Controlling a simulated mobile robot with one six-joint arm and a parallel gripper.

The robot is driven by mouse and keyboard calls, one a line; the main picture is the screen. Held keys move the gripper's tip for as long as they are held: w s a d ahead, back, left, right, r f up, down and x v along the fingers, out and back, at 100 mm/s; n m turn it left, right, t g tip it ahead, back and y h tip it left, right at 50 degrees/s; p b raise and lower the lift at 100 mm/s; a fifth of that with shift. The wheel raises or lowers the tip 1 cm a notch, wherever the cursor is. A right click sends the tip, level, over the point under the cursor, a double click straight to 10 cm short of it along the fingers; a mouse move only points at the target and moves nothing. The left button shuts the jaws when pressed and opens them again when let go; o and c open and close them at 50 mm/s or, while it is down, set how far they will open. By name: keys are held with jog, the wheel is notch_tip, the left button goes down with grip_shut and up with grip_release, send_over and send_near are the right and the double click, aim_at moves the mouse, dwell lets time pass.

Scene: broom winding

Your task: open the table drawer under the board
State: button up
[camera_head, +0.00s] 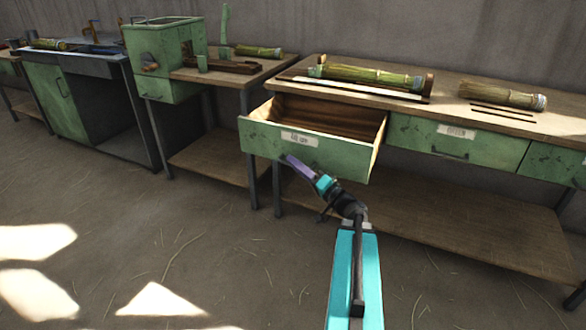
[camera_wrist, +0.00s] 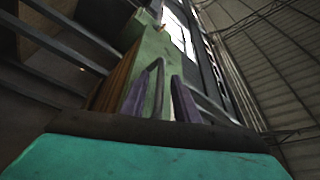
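The table drawer (camera_head: 330,152) is pulled well out from the table, below the board (camera_head: 385,92). Its front is worn green with a pale label, and its wooden inside looks empty. My gripper (camera_head: 290,158) is at the lower middle of the drawer front. Its purple finger lies against or just before the green face, and the handle there is hidden. The wrist view shows the purple finger (camera_wrist: 185,100) close to the green drawer front (camera_wrist: 151,60). The finger gap is unclear, so I cannot tell whether it holds the handle.
A straw bundle (camera_head: 370,77) lies on the board; another (camera_head: 502,96) lies farther right on the table (camera_head: 450,112). A closed green drawer (camera_head: 457,143) is to the right. A lower shelf (camera_head: 440,225) runs beneath. The floor (camera_head: 190,235) at front left is clear.

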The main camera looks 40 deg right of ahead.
jog(key=p+v, duration=0.7)
jog(key=v, duration=0.7)
dwell(0.5)
dwell(0.4)
